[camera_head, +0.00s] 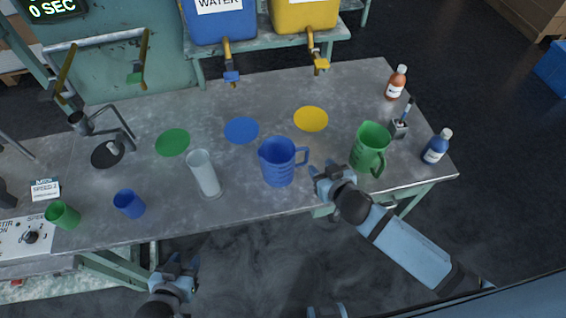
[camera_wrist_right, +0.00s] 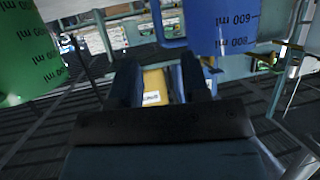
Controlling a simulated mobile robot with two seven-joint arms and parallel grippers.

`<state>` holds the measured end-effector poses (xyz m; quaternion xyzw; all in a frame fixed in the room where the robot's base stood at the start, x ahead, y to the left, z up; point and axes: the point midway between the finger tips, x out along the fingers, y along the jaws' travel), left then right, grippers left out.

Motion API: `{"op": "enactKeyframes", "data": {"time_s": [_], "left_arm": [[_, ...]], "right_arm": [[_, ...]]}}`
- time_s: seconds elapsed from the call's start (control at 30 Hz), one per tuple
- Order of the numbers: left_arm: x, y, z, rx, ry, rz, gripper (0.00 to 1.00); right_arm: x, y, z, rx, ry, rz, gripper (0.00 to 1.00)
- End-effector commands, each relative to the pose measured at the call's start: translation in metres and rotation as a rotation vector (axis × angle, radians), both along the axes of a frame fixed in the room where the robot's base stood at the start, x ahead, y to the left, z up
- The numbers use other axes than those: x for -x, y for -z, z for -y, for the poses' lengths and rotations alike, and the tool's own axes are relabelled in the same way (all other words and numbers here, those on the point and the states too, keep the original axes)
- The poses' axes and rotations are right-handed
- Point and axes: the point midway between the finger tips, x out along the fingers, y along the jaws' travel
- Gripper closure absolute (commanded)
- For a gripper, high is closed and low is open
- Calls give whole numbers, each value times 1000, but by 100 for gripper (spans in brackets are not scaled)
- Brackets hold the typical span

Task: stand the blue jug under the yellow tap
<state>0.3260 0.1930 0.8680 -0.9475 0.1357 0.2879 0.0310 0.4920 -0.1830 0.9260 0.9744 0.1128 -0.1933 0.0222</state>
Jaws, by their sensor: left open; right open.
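The blue jug (camera_head: 278,163) stands upright near the front edge of the table, its handle (camera_head: 302,156) facing right. The yellow tap (camera_head: 321,63) hangs from the yellow tank (camera_head: 303,12), above and behind a yellow disc (camera_head: 311,119) on the table. My right gripper (camera_head: 325,170) is open and empty, just right of the jug's handle. In the right wrist view the open fingers (camera_wrist_right: 168,82) point between the jug (camera_wrist_right: 222,27) and the green jug (camera_wrist_right: 28,50); whether they touch the handle is hard to tell. My left gripper (camera_head: 176,268) is open and empty, off the table's front edge.
The green jug (camera_head: 370,148) stands right of my right gripper. A clear cylinder (camera_head: 204,175) stands left of the blue jug. A brown bottle (camera_head: 396,82), a blue bottle (camera_head: 437,146) and a small holder (camera_head: 400,127) stand at the right. The table around the yellow disc is clear.

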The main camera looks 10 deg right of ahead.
Motion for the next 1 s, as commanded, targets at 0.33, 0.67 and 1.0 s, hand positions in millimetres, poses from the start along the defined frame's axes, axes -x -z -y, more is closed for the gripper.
{"op": "enactKeyframes", "data": {"time_s": [0.33, 0.67, 1.0], "left_arm": [[-1, -6, -2, -2, -4, 5, 57], [-3, -16, -4, -5, -7, 12, 57], [-2, -16, -5, -5, -8, 11, 57]], "right_arm": [[-40, 17, -9, 1, 0, 0, 58], [-78, 35, -16, 1, 0, 0, 58], [-85, 40, -18, 0, 0, -1, 58]]}}
